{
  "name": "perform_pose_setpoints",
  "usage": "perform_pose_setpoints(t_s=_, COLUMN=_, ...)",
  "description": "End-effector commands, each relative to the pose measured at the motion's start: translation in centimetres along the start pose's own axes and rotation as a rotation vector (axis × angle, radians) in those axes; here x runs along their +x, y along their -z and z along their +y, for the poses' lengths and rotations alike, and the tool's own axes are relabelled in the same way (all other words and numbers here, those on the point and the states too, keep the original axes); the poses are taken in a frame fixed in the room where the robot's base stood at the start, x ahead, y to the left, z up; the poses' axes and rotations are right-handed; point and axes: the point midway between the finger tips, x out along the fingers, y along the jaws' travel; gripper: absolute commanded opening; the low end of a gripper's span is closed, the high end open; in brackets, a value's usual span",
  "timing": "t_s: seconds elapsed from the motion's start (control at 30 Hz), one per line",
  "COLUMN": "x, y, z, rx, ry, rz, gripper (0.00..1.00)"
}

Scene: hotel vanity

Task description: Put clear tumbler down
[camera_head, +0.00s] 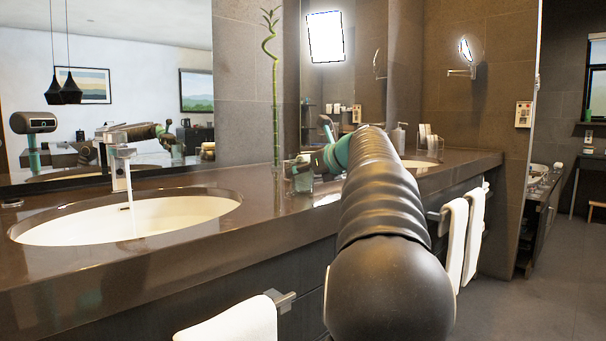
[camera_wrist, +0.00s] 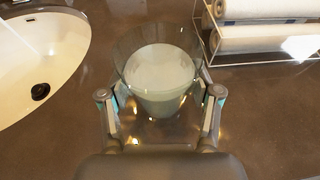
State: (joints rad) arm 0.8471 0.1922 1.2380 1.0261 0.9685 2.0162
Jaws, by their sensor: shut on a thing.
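The clear tumbler (camera_wrist: 158,78) is a see-through glass, wider at the rim, in the middle of the wrist view. My gripper (camera_wrist: 161,103) is shut on it, with one finger on each side of the glass. The brown counter (camera_wrist: 60,140) lies below it. I cannot tell whether the tumbler's base touches the counter. In the head view the tumbler (camera_head: 302,180) shows in part at the end of my arm, over the counter between the two basins, and my arm hides much of that area.
A white basin (camera_wrist: 40,60) is left of the tumbler in the wrist view. A clear rack with rolled white towels (camera_wrist: 262,42) stands at the upper right. In the head view a bamboo stem in a glass vase (camera_head: 277,130) stands by the mirror. Bare counter lies around the tumbler.

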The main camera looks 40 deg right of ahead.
Motion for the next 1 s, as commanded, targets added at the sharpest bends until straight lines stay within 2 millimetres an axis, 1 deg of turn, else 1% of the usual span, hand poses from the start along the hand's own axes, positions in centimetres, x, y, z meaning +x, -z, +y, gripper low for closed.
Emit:
perform_pose_setpoints(t_s=0.2, x=0.1, y=0.2, z=0.0, rx=0.000, ry=0.000, rz=-0.001, gripper=0.22)
perform_pose_setpoints(t_s=0.23, x=0.1, y=0.2, z=0.0, rx=0.000, ry=0.000, rz=0.001, gripper=0.70)
perform_pose_setpoints(t_s=0.27, x=0.1, y=0.2, z=0.0, rx=0.000, ry=0.000, rz=0.001, gripper=0.78)
perform_pose_setpoints(t_s=0.3, x=0.1, y=0.2, z=0.0, rx=0.000, ry=0.000, rz=0.001, gripper=0.88)
perform_pose_setpoints(t_s=0.6, x=0.1, y=0.2, z=0.0, rx=0.000, ry=0.000, rz=0.000, gripper=0.88)
perform_pose_setpoints(t_s=0.7, x=-0.1, y=-0.2, z=0.0, rx=-0.001, ry=0.000, rz=0.000, gripper=0.88)
perform_pose_setpoints(t_s=0.77, x=-0.7, y=-0.1, z=-0.1, rx=0.000, ry=0.001, rz=0.000, gripper=0.88)
perform_pose_setpoints(t_s=0.87, x=-2.1, y=-0.2, z=-0.1, rx=-0.001, ry=0.002, rz=-0.001, gripper=0.88)
perform_pose_setpoints(t_s=1.0, x=-4.9, y=-0.2, z=-0.1, rx=0.000, ry=0.004, rz=-0.001, gripper=0.88)
